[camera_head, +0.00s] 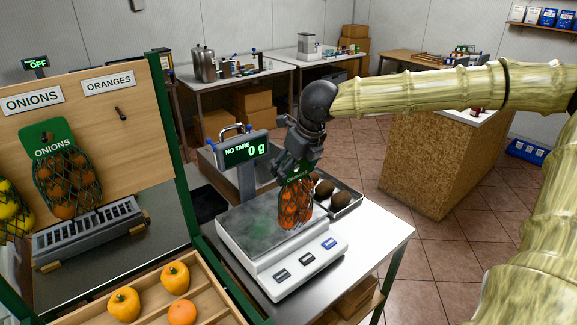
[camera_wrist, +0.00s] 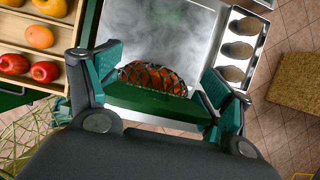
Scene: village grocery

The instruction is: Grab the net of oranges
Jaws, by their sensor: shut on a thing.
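The net of oranges (camera_head: 294,205) hangs from my gripper (camera_head: 296,166) by its green label in the head view. My gripper is shut on the label, above the net. The net is over the right part of the weighing scale's metal plate (camera_head: 250,228); whether it touches the plate I cannot tell. The display reads "NO TARE 0 g". In the wrist view the oranges (camera_wrist: 153,78) show in dark netting beyond the green label, between the fingers of my gripper (camera_wrist: 160,100).
A tray of brown round items (camera_head: 345,200) stands just behind the scale. At left, a wooden board holds another net labelled ONIONS (camera_head: 68,185), beside an empty spot under the ORANGES sign (camera_head: 109,84). A fruit crate (camera_head: 205,305) is in front. Floor at right is open.

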